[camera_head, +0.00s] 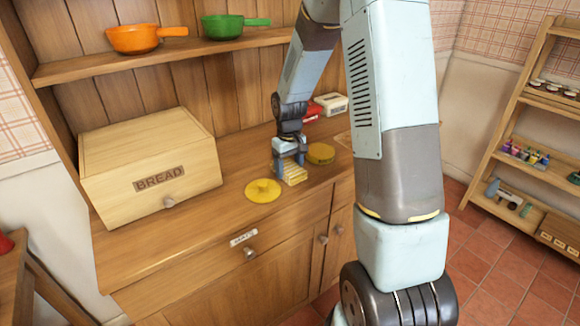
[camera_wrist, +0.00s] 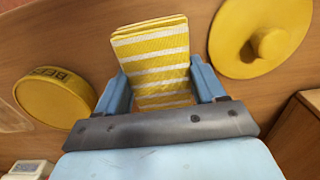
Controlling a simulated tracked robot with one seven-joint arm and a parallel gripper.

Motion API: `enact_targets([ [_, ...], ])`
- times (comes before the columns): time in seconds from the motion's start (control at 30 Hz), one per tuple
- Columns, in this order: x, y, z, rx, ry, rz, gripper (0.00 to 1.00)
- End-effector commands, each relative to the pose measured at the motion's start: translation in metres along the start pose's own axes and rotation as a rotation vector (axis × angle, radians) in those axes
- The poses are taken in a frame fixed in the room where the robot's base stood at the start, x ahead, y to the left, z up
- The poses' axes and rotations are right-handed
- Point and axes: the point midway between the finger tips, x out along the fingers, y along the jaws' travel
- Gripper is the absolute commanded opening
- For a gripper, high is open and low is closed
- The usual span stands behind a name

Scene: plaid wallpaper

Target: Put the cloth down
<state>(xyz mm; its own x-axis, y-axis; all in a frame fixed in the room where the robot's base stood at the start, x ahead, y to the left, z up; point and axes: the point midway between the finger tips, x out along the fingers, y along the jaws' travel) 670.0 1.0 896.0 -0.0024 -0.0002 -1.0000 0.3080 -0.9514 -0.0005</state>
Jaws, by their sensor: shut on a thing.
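A folded yellow-and-white striped cloth (camera_wrist: 152,58) is between the two blue fingers of my gripper (camera_wrist: 165,85) in the wrist view. My gripper is shut on it. In the head view my gripper (camera_head: 288,168) points down over the wooden counter (camera_head: 215,215), with the cloth (camera_head: 294,174) at its fingertips close to the surface. I cannot tell whether the cloth touches the counter. The part of the cloth between the fingers is partly hidden by the gripper in the head view.
A yellow knobbed lid (camera_head: 263,190) lies left of the gripper and a round yellow tin (camera_head: 320,153) stands right. A bread box (camera_head: 150,165) is further left. A red item (camera_head: 313,110) and a white box (camera_head: 331,103) are behind. The counter's front left is clear.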

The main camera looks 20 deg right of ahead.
Motion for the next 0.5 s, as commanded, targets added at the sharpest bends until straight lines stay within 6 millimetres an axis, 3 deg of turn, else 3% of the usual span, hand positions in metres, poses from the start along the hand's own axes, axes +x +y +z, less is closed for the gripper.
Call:
enact_targets([
  [0.27,0.0010,-0.0002,0.0000,0.000,0.000,0.000,0.41],
  [0.3,0.0016,-0.0002,-0.0001,0.000,0.000,0.000,0.70],
  [0.5,0.0013,-0.0004,-0.0001,0.000,0.000,0.000,0.89],
])
